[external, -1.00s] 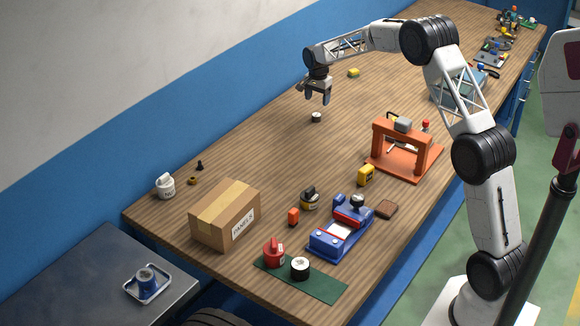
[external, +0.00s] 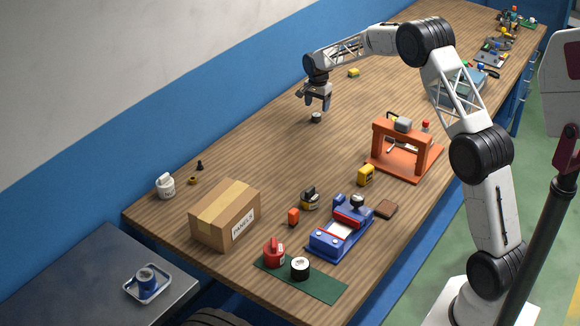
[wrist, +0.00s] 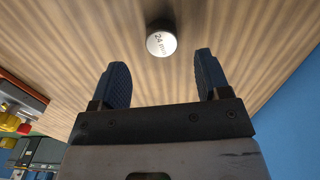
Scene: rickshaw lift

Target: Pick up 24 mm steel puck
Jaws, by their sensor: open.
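The steel puck (external: 316,118) is a small dark-sided disc with a light top, lying on the wooden bench. In the wrist view the puck (wrist: 161,42) shows its pale round face marked "24 mm". My gripper (external: 314,104) is just above the puck and points down. In the wrist view my gripper (wrist: 161,72) shows two dark ribbed fingers spread apart with nothing between them. The puck lies beyond the fingertips, roughly centred between them, and is not touched.
The bench (external: 250,140) is bare around the puck. A small yellow block (external: 354,72) lies farther back. An orange frame (external: 402,150) stands to the right, and a cardboard box (external: 225,214) and a blue fixture (external: 340,228) stand nearer the front.

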